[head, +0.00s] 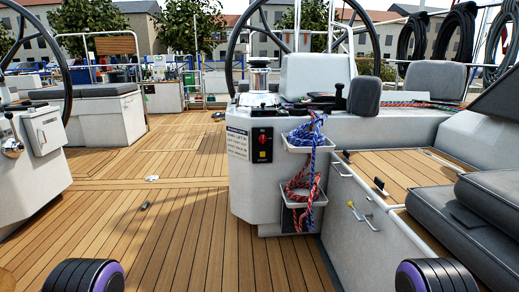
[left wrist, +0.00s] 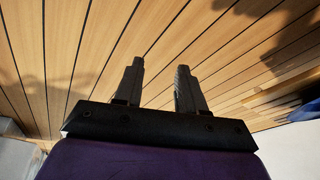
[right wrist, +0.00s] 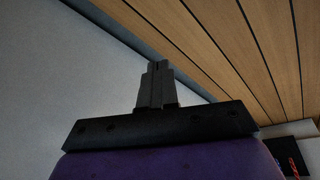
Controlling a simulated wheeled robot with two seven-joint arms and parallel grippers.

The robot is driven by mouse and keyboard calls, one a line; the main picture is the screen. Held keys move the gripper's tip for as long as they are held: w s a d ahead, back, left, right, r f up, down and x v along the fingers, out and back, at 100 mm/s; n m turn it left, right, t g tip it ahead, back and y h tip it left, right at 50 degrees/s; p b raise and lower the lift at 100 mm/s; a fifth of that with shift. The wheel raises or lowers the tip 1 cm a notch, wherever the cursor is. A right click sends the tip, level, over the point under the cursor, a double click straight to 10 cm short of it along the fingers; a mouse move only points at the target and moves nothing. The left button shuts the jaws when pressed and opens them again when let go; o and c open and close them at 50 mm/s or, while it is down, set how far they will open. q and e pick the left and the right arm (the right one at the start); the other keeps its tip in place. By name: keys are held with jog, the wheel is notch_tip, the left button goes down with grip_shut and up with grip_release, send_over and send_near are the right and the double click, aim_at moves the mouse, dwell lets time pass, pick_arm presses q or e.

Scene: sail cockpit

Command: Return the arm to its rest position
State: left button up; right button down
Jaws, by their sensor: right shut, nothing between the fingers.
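In the left wrist view my left gripper (left wrist: 159,88) shows two dark fingers standing apart with only deck planks beyond them. It is open and empty. In the right wrist view my right gripper (right wrist: 157,85) has its two fingers together, with nothing between them. A pale wall and a strip of wooden planks lie behind it. In the head view only black and purple rounded parts of my two arms show at the bottom edge, one at left and one at right. The grippers themselves are outside the head view.
A white console (head: 262,185) with a red switch stands ahead, with two bins holding blue rope (head: 311,132) and red rope (head: 298,190). A bench with grey cushions (head: 470,215) is at the right. Another white console (head: 35,160) is at the left. The teak deck (head: 165,235) between is mostly clear.

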pick_arm(q)
notch_tip(320, 180, up, 37)
jog(key=w+p, duration=0.1)
jog(key=p, duration=3.4)
jog(key=shift+w+a+n+t+y+p, duration=0.15)
jog(key=shift+a+n+t+y+p, duration=0.15)
jog(key=shift+a+n+t, duration=0.1)
pick_arm(e)
notch_tip(320, 180, up, 37)
jog(key=w, duration=0.1)
jog(key=shift+w+d+m+t+h, duration=0.2)
jog(key=shift+d+m+t+h, duration=0.1)
jog(key=shift+m+t, duration=0.1)
pick_arm(q)
jog(key=shift+c, duration=0.2)
